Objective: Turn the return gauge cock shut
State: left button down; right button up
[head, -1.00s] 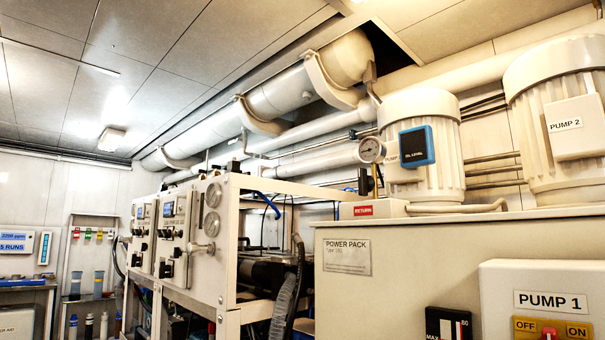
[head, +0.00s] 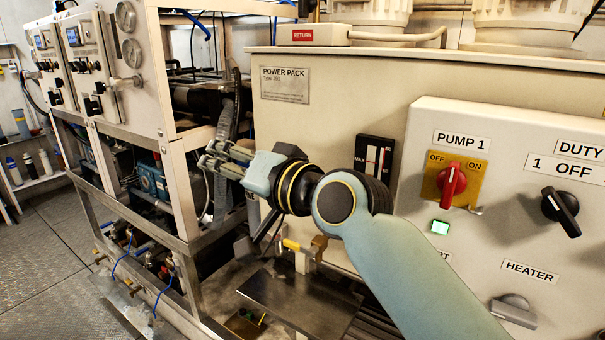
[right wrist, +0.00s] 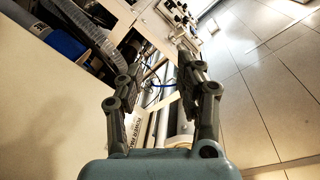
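The red RETURN label (head: 302,35) sits on a white block on top of the power pack. Just above it, at the top edge of the head view, a dark piece (head: 306,9) shows, apparently the lower part of the return gauge cock; the gauge itself is out of frame. My right gripper (head: 212,157) is in front of the power pack, left of and well below the label, pointing left. In the right wrist view its fingers (right wrist: 158,70) are spread with nothing between them. My left gripper is not in view.
The power pack cabinet (head: 330,85) stands behind my right arm. The Pump 1 panel (head: 420,190) with its red switch is close on the right. A white instrument frame (head: 182,170) and a ribbed hose (head: 229,112) are near the gripper. Open floor (head: 60,260) lies at lower left.

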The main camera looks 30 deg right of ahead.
aim_at(303, 1)
jog(key=w+d+r+m+t+h, duration=0.1)
jog(key=w+d+r+m+h, duration=0.2)
jog(key=r+m+h, duration=0.5)
jog(key=w+d+r+m+t+h, duration=0.1)
jog(key=w+d+r+m+h, duration=0.3)
jog(key=r+m, duration=0.6)
jog(key=w+d+r+m+t+h, duration=0.1)
jog(key=w+d+r+m+h, duration=0.15)
jog(key=r+m+h, duration=0.65)
jog(key=w+d+m+g+p, duration=0.1)
jog(key=d+m+g, duration=0.3)
jog(key=m, duration=0.1)
jog(key=w+d+m+g+p, duration=0.1)
jog(key=d+m+g, duration=0.3)
jog(key=m, duration=0.2)
jog(key=w+d+m+g+p, duration=0.1)
jog(key=w+d+m+g, duration=0.1)
jog(key=d+m+g, duration=0.2)
jog(key=shift+w+d+f+m+g, duration=0.1)
jog(key=shift+d+f+m+g, duration=0.25)
jog(key=shift+m, duration=0.55)
jog(key=shift+w+d, duration=0.2)
jog(key=shift+d, duration=0.3)
jog(key=shift+c, duration=0.3)
grip_shut()
